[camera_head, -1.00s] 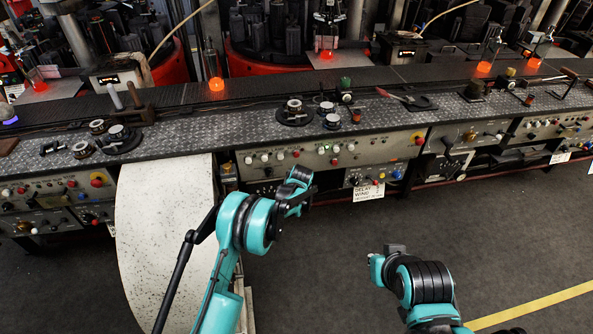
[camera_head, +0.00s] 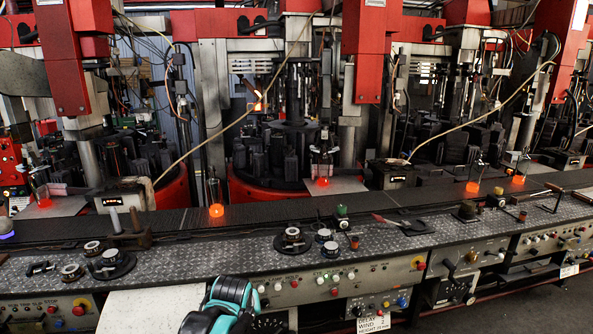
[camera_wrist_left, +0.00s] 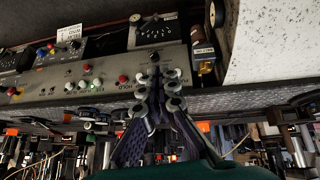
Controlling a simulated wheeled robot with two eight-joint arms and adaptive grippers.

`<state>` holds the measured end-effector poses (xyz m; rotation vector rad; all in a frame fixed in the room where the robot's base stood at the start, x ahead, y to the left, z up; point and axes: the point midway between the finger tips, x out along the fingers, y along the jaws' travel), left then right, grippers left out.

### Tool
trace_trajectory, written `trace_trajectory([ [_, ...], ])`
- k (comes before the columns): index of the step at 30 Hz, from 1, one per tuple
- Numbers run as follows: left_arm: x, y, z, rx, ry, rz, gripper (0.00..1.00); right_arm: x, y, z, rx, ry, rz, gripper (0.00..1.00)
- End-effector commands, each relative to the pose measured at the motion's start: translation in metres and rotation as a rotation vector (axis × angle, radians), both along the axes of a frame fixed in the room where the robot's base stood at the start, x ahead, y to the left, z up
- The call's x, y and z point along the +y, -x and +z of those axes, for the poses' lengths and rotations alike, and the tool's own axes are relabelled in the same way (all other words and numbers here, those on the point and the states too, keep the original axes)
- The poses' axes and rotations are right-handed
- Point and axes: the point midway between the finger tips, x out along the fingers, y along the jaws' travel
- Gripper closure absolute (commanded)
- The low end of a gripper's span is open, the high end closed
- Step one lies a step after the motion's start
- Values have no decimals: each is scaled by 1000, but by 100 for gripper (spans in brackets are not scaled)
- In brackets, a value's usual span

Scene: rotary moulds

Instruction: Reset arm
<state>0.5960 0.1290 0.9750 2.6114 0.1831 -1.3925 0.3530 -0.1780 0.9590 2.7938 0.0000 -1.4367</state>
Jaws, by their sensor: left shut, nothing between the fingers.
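My left gripper (camera_wrist_left: 157,92) shows in the left wrist view, with its fingers drawn together and nothing held between them. It points toward the grey control panel (camera_wrist_left: 100,80) under the bench, which appears upside down in that view. In the head view only the teal and black part of my left arm shows at the bottom edge, in front of the bench; the fingers cannot be made out there. My right gripper is outside both current views.
A long metal-topped bench (camera_head: 210,253) crosses the head view, carrying round fittings, tools and a black conveyor strip (camera_head: 280,212). Glowing orange pieces (camera_head: 216,210) stand along it. Red and black mould machines (camera_head: 265,160) fill the back. Bare dark floor (camera_head: 530,308) shows at lower right.

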Motion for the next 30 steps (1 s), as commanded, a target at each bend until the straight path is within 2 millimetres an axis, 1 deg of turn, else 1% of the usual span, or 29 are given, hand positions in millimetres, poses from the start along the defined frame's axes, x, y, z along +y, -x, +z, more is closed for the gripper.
trace_trajectory([
  [1, 8, 25, 8, -1, -6, -13, 100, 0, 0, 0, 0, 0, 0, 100],
  [2, 12, 38, 12, -2, -10, -22, 100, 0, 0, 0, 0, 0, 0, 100],
  [3, 17, 56, 16, -4, -18, -35, 100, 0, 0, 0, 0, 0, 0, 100],
  [5, 23, 82, 20, -6, -28, -56, 100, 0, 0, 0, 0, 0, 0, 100],
  [6, 28, 99, 21, -8, -33, -68, 100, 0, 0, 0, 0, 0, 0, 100],
  [8, 33, 125, 20, -11, -45, -89, 100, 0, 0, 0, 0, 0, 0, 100],
  [9, 36, 142, 19, -13, -52, -101, 100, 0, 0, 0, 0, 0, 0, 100],
  [12, 42, 180, 11, -18, -68, -132, 100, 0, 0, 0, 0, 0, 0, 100],
  [15, 47, 210, 1, -22, -82, -157, 100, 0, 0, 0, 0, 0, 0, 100],
  [18, 48, 229, -9, -26, -92, -176, 100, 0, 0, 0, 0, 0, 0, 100],
  [21, 49, 240, -15, -29, -99, -186, 100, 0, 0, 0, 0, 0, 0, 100],
  [30, 50, 242, -16, -30, -100, -190, 100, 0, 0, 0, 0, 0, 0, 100],
])
